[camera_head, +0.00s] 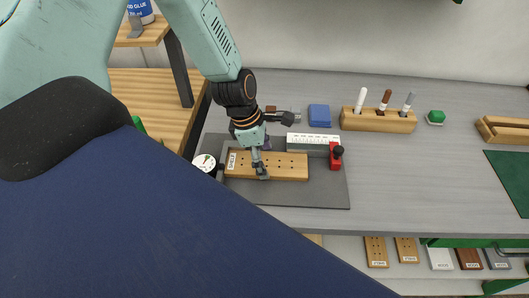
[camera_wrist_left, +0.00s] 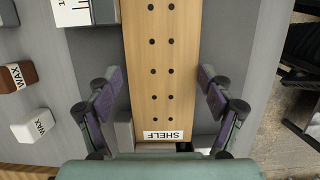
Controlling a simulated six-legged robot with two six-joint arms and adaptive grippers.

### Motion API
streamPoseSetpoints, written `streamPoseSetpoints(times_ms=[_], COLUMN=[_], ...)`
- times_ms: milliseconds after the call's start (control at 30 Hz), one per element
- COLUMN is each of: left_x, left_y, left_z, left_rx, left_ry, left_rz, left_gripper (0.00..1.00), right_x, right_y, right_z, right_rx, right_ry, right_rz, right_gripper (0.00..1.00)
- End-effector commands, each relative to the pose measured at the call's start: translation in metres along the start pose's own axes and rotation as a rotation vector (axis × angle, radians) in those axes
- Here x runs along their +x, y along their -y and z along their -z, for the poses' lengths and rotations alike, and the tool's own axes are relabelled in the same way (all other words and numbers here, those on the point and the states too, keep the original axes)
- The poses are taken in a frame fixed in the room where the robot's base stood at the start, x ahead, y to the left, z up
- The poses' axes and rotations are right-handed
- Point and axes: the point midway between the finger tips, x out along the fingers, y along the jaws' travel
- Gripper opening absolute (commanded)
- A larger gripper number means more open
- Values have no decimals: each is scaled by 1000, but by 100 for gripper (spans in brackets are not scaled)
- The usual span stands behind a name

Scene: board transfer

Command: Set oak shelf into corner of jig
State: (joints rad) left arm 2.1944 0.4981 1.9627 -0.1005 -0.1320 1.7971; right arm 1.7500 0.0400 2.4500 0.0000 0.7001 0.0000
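The oak shelf (camera_head: 290,172), a pale board with rows of dark holes and a SHELF label, lies on the dark grey jig plate (camera_head: 305,195). It also fills the middle of the left wrist view (camera_wrist_left: 163,70), label end nearest. A white ruled fence (camera_head: 312,139) stands along its far side and a red clamp (camera_head: 335,161) with a black knob by its right end. My left gripper (camera_head: 263,160) is open over the shelf, one finger on each side. The left wrist view shows a gap at its left finger; contact at the right one is unclear. My right gripper is out of view.
A round dial (camera_head: 205,162) sits at the jig's left end. Behind are a blue block (camera_head: 319,115), a wooden holder with markers (camera_head: 378,121) and a green item (camera_head: 436,117). Wax blocks (camera_wrist_left: 33,125) show in the left wrist view. The bench right of the jig is clear.

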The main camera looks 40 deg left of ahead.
Motion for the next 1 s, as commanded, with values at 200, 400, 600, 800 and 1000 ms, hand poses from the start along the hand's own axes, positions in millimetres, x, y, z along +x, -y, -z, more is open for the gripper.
streamPoseSetpoints(times_ms=[200, 400, 600, 800, 1000], left_x=[0, 0, -1, -10, -22], left_y=[1, 1, 2, 2, 1], left_z=[0, 0, 0, -1, -1], left_rx=[-1, -1, -1, 0, 0], left_ry=[0, 0, 0, 4, 4], left_rz=[2, 3, 4, 6, 3], left_gripper=[100, 100, 100, 100, 100], right_x=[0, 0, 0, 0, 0], right_y=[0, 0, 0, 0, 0], right_z=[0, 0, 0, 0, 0], right_rx=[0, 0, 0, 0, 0], right_ry=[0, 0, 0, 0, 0], right_rz=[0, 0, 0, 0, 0], right_gripper=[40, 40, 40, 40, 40])
